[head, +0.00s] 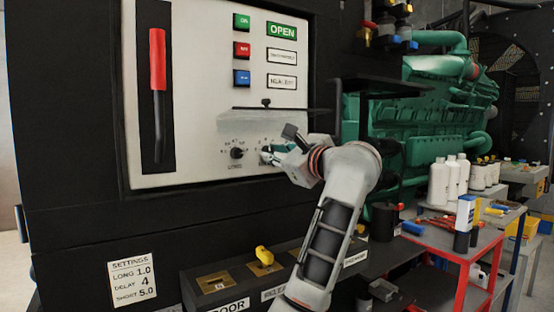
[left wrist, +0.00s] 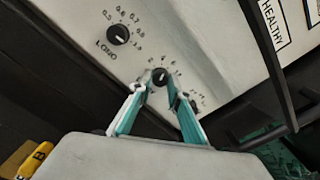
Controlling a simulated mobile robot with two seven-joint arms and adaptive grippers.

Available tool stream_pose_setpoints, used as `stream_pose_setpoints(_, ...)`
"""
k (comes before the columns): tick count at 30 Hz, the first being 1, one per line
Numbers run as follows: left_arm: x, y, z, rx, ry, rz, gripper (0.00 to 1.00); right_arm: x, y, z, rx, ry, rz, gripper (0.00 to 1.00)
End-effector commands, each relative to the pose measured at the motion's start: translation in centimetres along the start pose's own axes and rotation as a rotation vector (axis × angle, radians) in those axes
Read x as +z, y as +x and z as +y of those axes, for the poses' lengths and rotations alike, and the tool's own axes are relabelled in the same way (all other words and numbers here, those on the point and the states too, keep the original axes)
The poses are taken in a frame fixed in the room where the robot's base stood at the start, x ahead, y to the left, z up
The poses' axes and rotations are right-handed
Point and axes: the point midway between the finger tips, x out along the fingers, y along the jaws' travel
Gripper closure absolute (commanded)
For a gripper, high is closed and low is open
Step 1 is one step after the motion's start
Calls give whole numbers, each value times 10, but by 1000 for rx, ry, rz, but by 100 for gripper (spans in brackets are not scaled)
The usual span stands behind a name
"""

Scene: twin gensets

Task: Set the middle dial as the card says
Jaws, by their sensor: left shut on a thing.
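The white control panel (head: 205,110) fills the left of the head view. The card (head: 132,284) below it reads LONG 1.0, DELAY 4, SHORT 5.0. My left gripper (head: 266,154) is at the panel's lower right, just right of the LONG dial (head: 237,153). In the left wrist view, my left gripper (left wrist: 160,88) has its teal fingers shut on the middle dial (left wrist: 160,76), a black knob with a white pointer mark. The numbers around it are small, so its exact setting is unclear. The LONG dial (left wrist: 118,34) stands free to its upper left.
A red-handled lever (head: 157,60) and green, red and blue buttons (head: 242,50) sit higher on the panel. A yellow switch (head: 264,256) is below. A red table (head: 455,250) with bottles stands right.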

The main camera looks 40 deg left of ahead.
Motion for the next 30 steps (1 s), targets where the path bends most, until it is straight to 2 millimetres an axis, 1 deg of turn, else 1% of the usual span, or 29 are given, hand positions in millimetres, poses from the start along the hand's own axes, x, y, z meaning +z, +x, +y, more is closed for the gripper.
stream_pose_setpoints(1, -6, 0, 1, 1, -29, 5, 100, 0, 2, 0, -2, -2, 2, 60)
stream_pose_setpoints(6, -4, 1, 1, 2, -132, 4, 100, -1, 3, -1, -7, -7, 8, 60)
stream_pose_setpoints(12, -4, 0, 0, 1, -207, 4, 100, -4, 2, -5, -13, -4, 14, 60)
stream_pose_setpoints(19, -2, 0, 0, 1, -243, 4, 100, -2, 2, -6, -14, -1, 10, 60)
stream_pose_setpoints(30, -1, 0, 0, 1, -245, 3, 100, -3, 3, -4, -9, 2, 11, 60)
